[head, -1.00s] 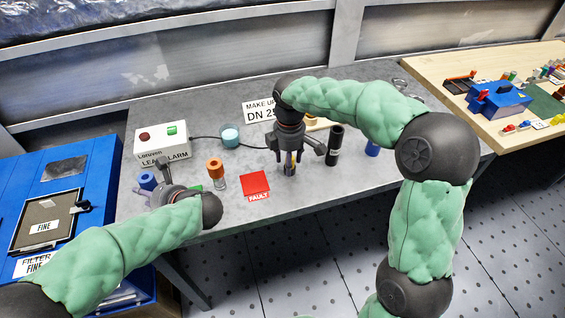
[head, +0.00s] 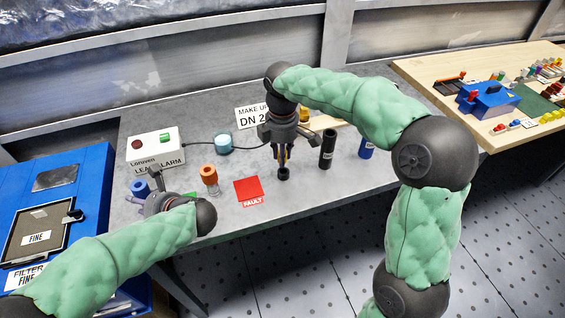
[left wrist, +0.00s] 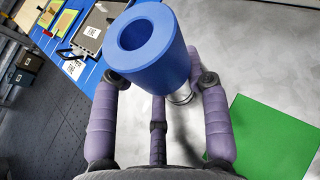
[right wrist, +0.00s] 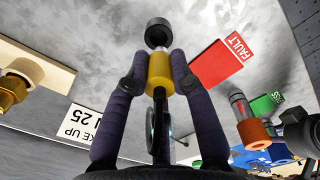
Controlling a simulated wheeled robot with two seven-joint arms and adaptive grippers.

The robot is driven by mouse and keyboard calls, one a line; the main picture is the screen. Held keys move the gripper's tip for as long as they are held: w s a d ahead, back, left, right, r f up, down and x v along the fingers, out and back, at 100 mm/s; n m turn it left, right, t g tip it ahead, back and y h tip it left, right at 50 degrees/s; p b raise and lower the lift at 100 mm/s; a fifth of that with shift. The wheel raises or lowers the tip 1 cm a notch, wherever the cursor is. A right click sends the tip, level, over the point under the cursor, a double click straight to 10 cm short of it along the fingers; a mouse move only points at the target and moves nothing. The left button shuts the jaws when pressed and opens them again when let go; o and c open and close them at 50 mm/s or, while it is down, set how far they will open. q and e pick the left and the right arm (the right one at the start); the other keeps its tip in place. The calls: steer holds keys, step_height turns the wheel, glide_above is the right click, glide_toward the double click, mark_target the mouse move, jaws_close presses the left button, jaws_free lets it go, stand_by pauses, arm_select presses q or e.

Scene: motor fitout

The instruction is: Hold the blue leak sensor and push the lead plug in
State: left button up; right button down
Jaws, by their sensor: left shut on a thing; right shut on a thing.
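The blue leak sensor (left wrist: 147,45) is a cylinder with a round hole in its end. My left gripper (left wrist: 160,85) is shut around it, with the hole facing the wrist camera; it shows small in the head view (head: 139,188). My right gripper (head: 283,150) is shut on a yellow-banded plug (right wrist: 160,72) with a black round end (right wrist: 157,32). In the head view the plug points down above the bench, right of the red fault pad and well apart from the blue sensor. A dark loop, perhaps its lead, hangs between the right fingers.
The leak alarm box (head: 155,148) stands back left, with a cable to a teal round thing (head: 223,143). An orange-topped sensor (head: 209,177) and the red fault pad (head: 248,190) lie between the grippers. A black cylinder (head: 327,148) and another blue one (head: 366,147) stand right.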

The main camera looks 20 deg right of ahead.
steer(key=r, duration=0.4)
steer(key=a+r, duration=0.1)
steer(key=r, duration=0.1)
steer(key=shift+w, duration=0.3)
steer(key=w+a+r, duration=0.2)
steer(key=a, duration=0.5)
steer(key=w+a+r, duration=0.1)
steer(key=w+a, duration=0.2)
steer(key=a, duration=0.3)
steer(key=s+a+r, duration=0.1)
steer(key=s+a, duration=0.1)
steer(key=a, duration=0.9)
steer(key=s+a+r+m, duration=0.1)
steer(key=s+a, duration=0.2)
steer(key=a, duration=0.9)
steer(key=shift+a+g+y, duration=0.2)
steer(key=shift+g+y, duration=0.1)
steer(key=shift+r, duration=0.1)
steer(key=shift+f, duration=1.85)
steer(key=shift+f, duration=1.6)
